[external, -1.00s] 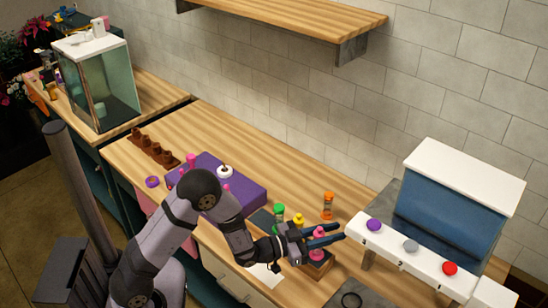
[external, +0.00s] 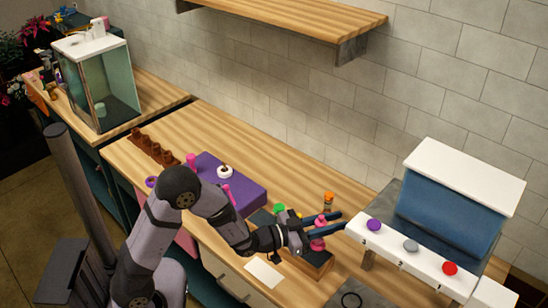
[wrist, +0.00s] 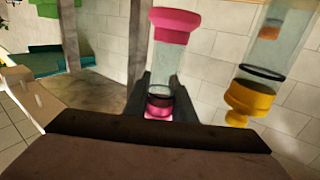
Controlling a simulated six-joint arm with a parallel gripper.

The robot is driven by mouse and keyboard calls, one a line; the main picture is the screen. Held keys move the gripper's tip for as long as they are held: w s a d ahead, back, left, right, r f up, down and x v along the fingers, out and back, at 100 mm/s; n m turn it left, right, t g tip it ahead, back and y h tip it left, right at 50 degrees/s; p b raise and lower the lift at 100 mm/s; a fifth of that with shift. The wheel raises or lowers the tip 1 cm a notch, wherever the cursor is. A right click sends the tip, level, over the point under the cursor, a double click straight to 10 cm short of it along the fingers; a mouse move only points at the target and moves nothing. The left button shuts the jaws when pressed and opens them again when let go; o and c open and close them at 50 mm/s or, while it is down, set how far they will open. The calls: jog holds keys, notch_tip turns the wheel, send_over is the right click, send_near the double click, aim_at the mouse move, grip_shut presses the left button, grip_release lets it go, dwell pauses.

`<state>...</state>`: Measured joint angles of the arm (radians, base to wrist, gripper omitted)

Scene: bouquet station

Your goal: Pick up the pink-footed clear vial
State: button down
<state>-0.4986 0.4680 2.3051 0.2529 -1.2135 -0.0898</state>
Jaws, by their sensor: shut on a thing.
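The pink-footed clear vial (wrist: 167,62) has a clear glass body, a dark ring and pink ends. In the wrist view it stands between the dark fingers of my gripper (wrist: 160,98), which is shut on it. In the external view my gripper (external: 326,225) holds it above the wooden block (external: 318,263). Pink parts show above and below the fingers, and the fingers hide its middle. A yellow-footed vial (wrist: 250,95) is beside it on the right in the wrist view.
A green-topped vial (external: 279,208) and an orange one (external: 328,201) stand close by. A white shelf (external: 410,247) with purple, grey and red discs lies to the right. A purple block (external: 235,182) is to the left. A white card (external: 264,274) lies in front.

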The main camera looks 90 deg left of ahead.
jog(key=shift+r+b, duration=0.35)
jog(key=shift+r, duration=2.45)
